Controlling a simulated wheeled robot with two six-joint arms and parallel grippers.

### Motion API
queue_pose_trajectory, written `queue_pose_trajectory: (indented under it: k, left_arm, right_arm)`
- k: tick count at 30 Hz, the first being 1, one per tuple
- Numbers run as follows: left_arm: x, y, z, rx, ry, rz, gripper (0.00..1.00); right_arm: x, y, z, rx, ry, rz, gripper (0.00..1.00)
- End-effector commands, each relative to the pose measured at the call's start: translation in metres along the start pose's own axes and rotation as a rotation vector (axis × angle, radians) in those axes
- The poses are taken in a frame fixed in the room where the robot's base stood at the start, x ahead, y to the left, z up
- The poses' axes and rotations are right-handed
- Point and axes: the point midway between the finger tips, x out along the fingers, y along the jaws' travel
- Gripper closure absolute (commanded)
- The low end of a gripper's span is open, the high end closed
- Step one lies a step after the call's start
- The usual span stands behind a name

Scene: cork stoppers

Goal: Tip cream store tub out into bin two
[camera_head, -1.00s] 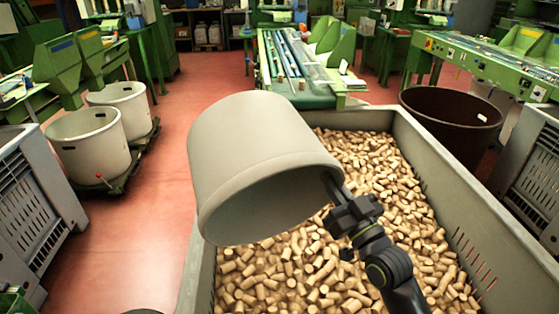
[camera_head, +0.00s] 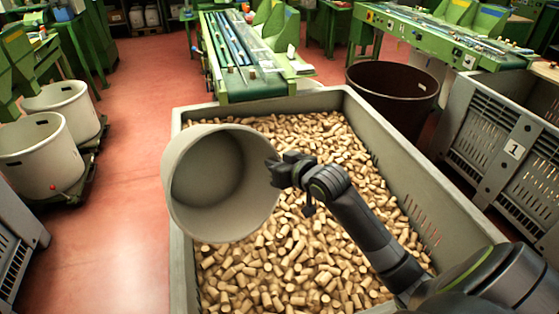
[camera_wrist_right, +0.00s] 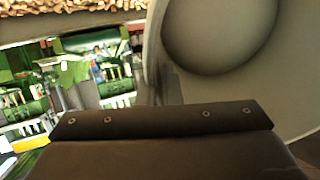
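The cream store tub (camera_head: 222,218) is held tilted on its side above a large grey bin (camera_head: 416,168) full of cork stoppers (camera_head: 290,262). Its mouth faces me, and its visible inside looks empty. My right gripper (camera_head: 276,171) is shut on the tub's rim at its right side. In the right wrist view the tub (camera_wrist_right: 222,40) fills the upper right, with its smooth inside showing. I see no number on the grey bin holding the corks. My left gripper is out of view.
Two other cream tubs (camera_head: 40,160) stand on a low trolley at the left. A dark brown barrel (camera_head: 392,92) stands behind the bin's right side. A grey crate marked 1 (camera_head: 515,150) is at the right. A conveyor (camera_head: 250,84) is behind.

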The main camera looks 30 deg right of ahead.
Motion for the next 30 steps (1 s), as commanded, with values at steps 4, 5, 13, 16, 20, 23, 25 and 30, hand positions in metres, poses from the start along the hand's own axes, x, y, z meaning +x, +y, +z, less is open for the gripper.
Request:
queue_pose_trajectory:
  k: [4, 5, 13, 16, 20, 23, 25, 30]
  left_arm:
    - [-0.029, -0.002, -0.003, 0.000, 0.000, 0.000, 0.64]
    - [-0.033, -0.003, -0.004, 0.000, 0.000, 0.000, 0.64]
    - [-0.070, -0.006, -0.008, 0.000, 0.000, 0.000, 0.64]
    - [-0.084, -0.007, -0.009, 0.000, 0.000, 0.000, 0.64]
    - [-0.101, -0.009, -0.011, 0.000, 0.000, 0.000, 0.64]
    - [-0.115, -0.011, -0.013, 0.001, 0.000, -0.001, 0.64]
    - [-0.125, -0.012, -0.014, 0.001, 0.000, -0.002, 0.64]
    - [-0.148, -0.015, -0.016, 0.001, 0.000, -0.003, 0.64]
  right_arm:
    - [0.006, -0.003, -0.021, 0.007, -0.101, 0.008, 1.00]
    - [0.007, -0.003, -0.024, 0.008, -0.119, 0.009, 1.00]
    - [0.015, -0.005, -0.050, 0.019, -0.297, 0.025, 1.00]
    - [0.019, -0.006, -0.061, 0.025, -0.377, 0.034, 1.00]
    - [0.021, -0.006, -0.066, 0.031, -0.449, 0.041, 1.00]
    - [0.023, -0.006, -0.069, 0.033, -0.494, 0.045, 1.00]
    - [0.023, -0.007, -0.072, 0.035, -0.525, 0.048, 1.00]
    - [0.026, -0.007, -0.079, 0.040, -0.610, 0.055, 1.00]
